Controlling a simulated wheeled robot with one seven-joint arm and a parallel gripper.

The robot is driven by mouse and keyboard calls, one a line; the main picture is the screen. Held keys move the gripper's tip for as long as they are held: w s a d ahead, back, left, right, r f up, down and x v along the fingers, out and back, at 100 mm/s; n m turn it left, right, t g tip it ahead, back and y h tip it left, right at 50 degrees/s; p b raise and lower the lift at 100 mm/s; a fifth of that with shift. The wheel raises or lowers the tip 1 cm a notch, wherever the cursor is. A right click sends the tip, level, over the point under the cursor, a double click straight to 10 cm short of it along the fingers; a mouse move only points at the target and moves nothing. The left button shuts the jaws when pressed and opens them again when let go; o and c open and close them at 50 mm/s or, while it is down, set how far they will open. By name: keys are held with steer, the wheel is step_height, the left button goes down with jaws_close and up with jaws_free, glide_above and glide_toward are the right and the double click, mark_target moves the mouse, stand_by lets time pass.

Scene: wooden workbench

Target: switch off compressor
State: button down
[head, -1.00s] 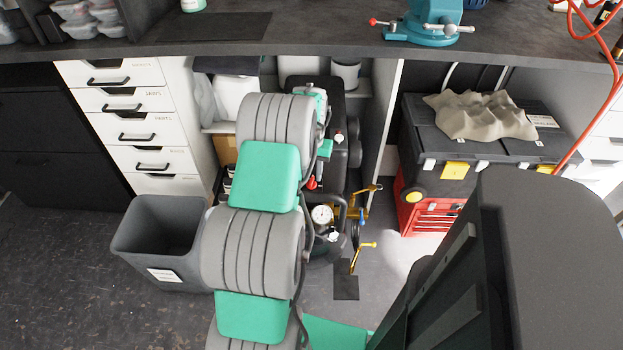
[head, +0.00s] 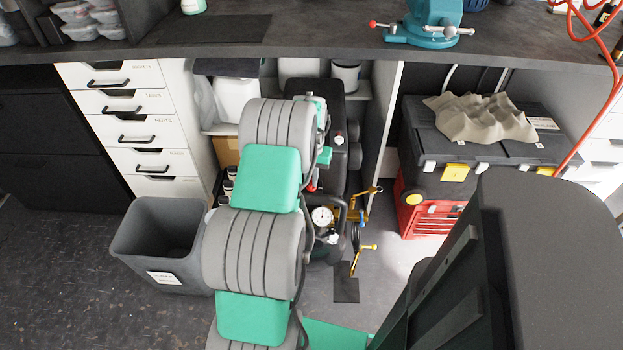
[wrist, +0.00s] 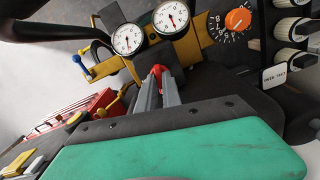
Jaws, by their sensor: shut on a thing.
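The black compressor (head: 328,110) stands under the bench, partly covered by my arm in the head view. Its round white gauge (head: 322,215) faces up. In the wrist view two white gauges (wrist: 127,38) sit on a yellow-brown block, with an orange knob (wrist: 238,19) on a numbered dial to their right. My gripper (wrist: 160,84) has its two grey fingers close together on a small red knob (wrist: 158,69) just below the gauges. The fingers hide part of the red knob. In the head view my arm hides the fingertips.
A grey bin (head: 160,240) stands left of my arm, by white drawers (head: 140,130). A black-lidded toolbox (head: 480,150) with a draped cloth sits over a red case (head: 430,215) at right. Yellow-handled valves (head: 362,250) stick out beside the compressor. The bench top (head: 300,35) overhangs it.

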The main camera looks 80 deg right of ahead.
mark_target(311, 182)
steer(key=shift+n, duration=1.2)
steer(key=c, duration=1.5)
jaws_free()
step_height(311, 182, up, 8)
steer(key=shift+f+p, duration=0.1)
steer(key=shift+p, duration=0.55)
